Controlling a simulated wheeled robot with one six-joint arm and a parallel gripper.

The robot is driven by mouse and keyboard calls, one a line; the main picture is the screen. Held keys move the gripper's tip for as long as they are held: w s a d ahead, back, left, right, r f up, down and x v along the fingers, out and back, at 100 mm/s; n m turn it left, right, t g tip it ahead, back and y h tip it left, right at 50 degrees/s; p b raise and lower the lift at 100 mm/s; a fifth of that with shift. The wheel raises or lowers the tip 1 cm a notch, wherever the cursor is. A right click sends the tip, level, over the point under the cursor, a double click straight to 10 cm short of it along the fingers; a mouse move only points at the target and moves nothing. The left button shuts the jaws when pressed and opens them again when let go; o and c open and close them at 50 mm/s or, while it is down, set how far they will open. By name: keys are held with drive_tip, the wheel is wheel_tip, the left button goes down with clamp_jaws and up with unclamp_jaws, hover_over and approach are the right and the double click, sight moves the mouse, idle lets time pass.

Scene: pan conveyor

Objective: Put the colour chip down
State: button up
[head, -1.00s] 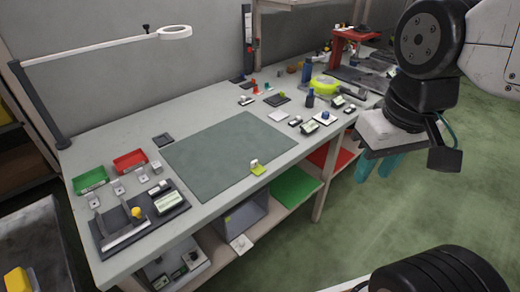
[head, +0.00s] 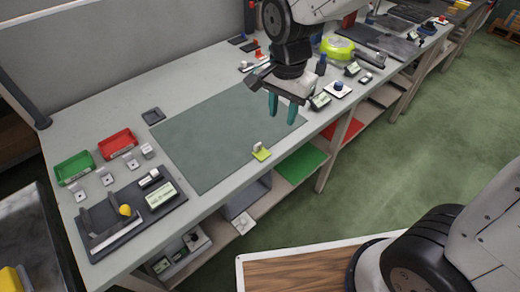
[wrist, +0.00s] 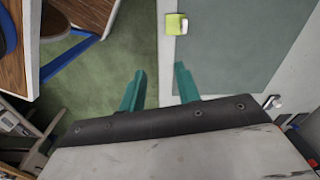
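A yellow-green chip (head: 261,154) with a small pale grip piece on it lies at the front edge of the grey-green mat (head: 205,140) on the workbench. In the wrist view the chip (wrist: 176,24) shows at the top, beyond my fingertips. I take it to be the colour chip. My gripper (head: 283,118) has two teal fingers pointing down, above the right part of the mat. In the wrist view my gripper (wrist: 160,72) is open, with only floor and bench edge showing between its fingers. It is apart from the chip.
A green bin (head: 74,168) and a red bin (head: 117,143) stand at the left of the bench. A dark fixture tray (head: 100,242) lies at the front left. Several small devices stand right of the mat. The mat's middle is bare.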

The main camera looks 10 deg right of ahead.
sight(256, 146)
drive_tip(key=a+f, duration=0.2)
drive_tip(key=f, duration=0.2)
drive_tip(key=w+a+f+m, duration=0.1)
drive_tip(key=a+f, duration=0.1)
drive_tip(key=f, duration=0.3)
drive_tip(key=w+a+f+m, duration=0.1)
drive_tip(key=a+f, duration=0.1)
drive_tip(key=f, duration=0.2)
drive_tip(key=shift+w+f, duration=0.2)
drive_tip(key=shift+f, duration=0.05)
clamp_jaws()
drive_tip(key=shift+d, duration=0.1)
